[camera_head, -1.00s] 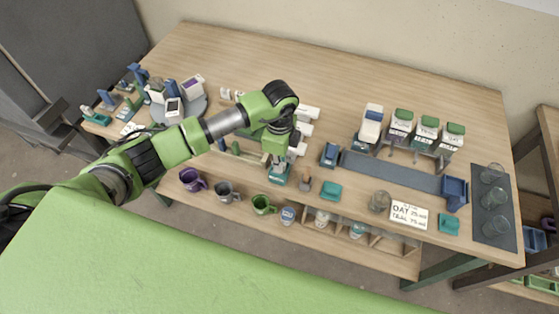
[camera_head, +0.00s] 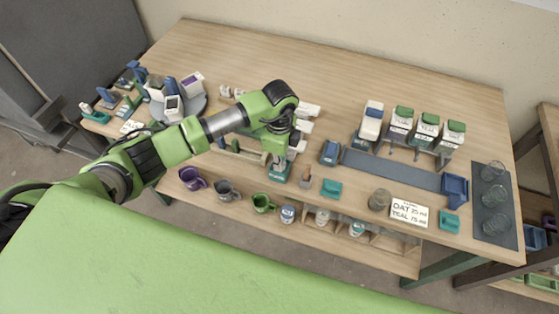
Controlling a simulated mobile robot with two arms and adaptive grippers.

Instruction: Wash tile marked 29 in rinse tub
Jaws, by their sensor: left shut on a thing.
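My left gripper (camera_head: 277,161) reaches in from the left and points down at the front middle of the wooden table. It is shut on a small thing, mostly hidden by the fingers. A teal piece (camera_head: 279,174) shows right at the fingertips; I cannot tell whether it is held or stands on the table. I cannot make out a tile marked 29 or a rinse tub in this view. My right gripper is not in view.
Several cartons (camera_head: 428,127) stand at the back right, behind a dark strip (camera_head: 390,170). A written card (camera_head: 409,211) and a dark mat (camera_head: 509,231) with glasses lie right. The table's back middle is clear.

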